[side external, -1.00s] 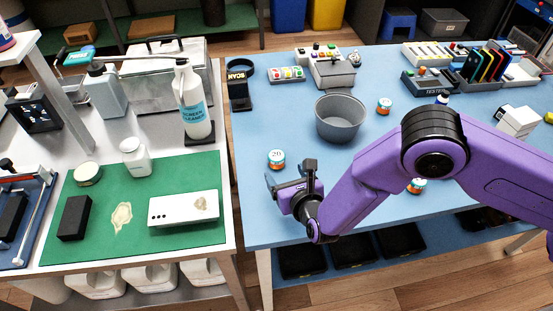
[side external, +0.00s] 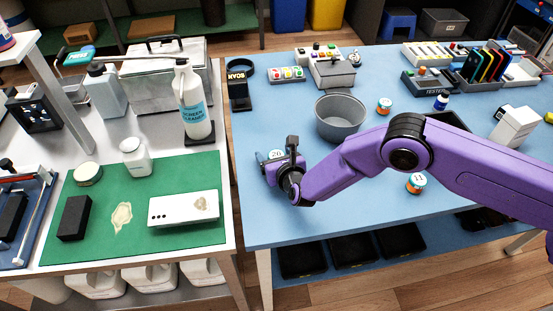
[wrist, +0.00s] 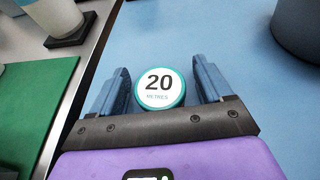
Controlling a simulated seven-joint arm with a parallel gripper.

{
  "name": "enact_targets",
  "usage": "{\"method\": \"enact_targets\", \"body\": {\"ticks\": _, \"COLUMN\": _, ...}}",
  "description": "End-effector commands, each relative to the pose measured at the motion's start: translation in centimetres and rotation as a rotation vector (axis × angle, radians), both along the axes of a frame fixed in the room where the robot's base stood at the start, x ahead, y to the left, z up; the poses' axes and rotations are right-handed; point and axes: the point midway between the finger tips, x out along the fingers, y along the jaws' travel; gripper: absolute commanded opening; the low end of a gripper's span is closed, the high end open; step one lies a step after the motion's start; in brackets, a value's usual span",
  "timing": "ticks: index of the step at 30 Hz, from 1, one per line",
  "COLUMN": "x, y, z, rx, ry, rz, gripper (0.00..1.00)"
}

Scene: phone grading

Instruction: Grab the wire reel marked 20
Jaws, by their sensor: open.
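The wire reel marked 20 (wrist: 160,89) stands on the blue table, its white label facing up with a teal rim. In the wrist view it sits between the two blue fingers of my gripper (wrist: 160,92), with a gap on each side. My gripper (side external: 277,160) is open around the reel at the table's left part. In the side view the reel (side external: 276,154) is partly hidden by my gripper, with only its top showing.
A grey bin (side external: 340,119) stands behind and right of my gripper. Another reel (side external: 384,105) lies beyond it, and a reel (side external: 416,183) with a different number stands to the right. A scanner stand (side external: 238,88) is at the back left. The table's left edge is close.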

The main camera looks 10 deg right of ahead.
Motion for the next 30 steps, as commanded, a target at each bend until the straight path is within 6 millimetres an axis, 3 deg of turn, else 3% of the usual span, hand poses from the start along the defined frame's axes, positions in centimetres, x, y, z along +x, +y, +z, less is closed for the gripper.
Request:
{"method": "enact_targets", "body": {"ticks": 10, "x": 0.39, "y": 0.05, "z": -0.17, "rx": -0.001, "ry": 0.0, "rz": 0.0, "gripper": 0.79}}
{"method": "enact_targets", "body": {"ticks": 15, "x": 0.38, "y": 0.05, "z": -0.17, "rx": -0.001, "ry": 0.0, "rz": 0.0, "gripper": 0.23}}
{"method": "enact_targets", "body": {"ticks": 16, "x": 0.38, "y": 0.05, "z": -0.18, "rx": -0.001, "ry": 0.0, "rz": 0.0, "gripper": 0.21}}
{"method": "enact_targets", "body": {"ticks": 30, "x": 0.35, "y": 0.04, "z": 0.01, "rx": -0.001, "ry": 0.002, "rz": 0.0, "gripper": 0.2}}
